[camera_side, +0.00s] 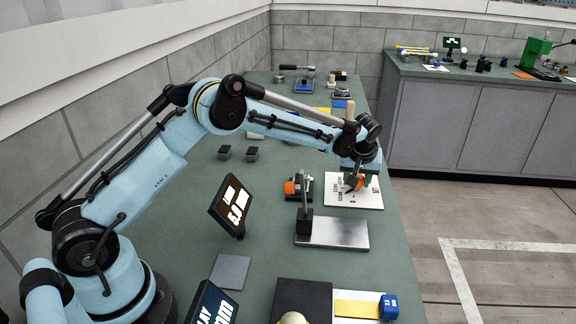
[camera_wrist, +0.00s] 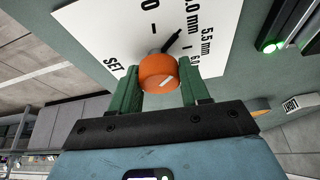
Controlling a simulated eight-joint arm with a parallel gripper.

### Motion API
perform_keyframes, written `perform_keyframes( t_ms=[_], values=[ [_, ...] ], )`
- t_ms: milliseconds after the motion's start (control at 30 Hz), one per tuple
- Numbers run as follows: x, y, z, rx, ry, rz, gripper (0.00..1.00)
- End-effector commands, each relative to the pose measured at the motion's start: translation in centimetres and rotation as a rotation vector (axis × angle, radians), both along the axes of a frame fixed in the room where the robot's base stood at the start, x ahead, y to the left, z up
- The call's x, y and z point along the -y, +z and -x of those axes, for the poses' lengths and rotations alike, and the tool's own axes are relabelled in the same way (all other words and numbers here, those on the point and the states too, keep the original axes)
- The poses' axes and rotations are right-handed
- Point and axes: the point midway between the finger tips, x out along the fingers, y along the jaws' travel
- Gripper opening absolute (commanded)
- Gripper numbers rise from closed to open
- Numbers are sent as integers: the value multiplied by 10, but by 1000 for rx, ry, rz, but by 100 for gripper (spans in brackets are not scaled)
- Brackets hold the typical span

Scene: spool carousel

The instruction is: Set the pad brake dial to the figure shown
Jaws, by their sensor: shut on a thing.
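The pad brake dial is a white plate (camera_wrist: 98,32) with black marks and an orange knob (camera_wrist: 158,73) in the wrist view. The knob has a white line on its face, and a dark pointer (camera_wrist: 172,42) sticks out beyond it towards the millimetre labels. "SET" and "5.5 mm" are legible; other labels are partly cut off. My gripper's green fingers (camera_wrist: 158,88) are shut on the knob, one at each side. In the side view my gripper (camera_side: 354,182) is down over the white plate (camera_side: 370,198). A tilted black display (camera_side: 230,205) shows white figures, too small to read surely.
A metal plate with a dark upright post (camera_side: 335,233) stands in front of the dial. An orange and black device (camera_side: 297,187) is left of it. A second display (camera_side: 212,304) and a blue block (camera_side: 389,307) are nearer. A green light (camera_wrist: 270,47) glows in the wrist view.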

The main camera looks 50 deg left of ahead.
Motion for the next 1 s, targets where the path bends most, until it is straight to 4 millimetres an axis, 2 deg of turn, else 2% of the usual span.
perform_keyframes(
  t_ms=[500,533,667,1000],
  values=[
    [-1,1,-1,3,-22,-2,15],
    [-1,0,-1,4,-21,-2,49],
    [-1,0,-1,3,-21,-1,69],
    [0,2,0,1,-22,0,69]
  ],
)
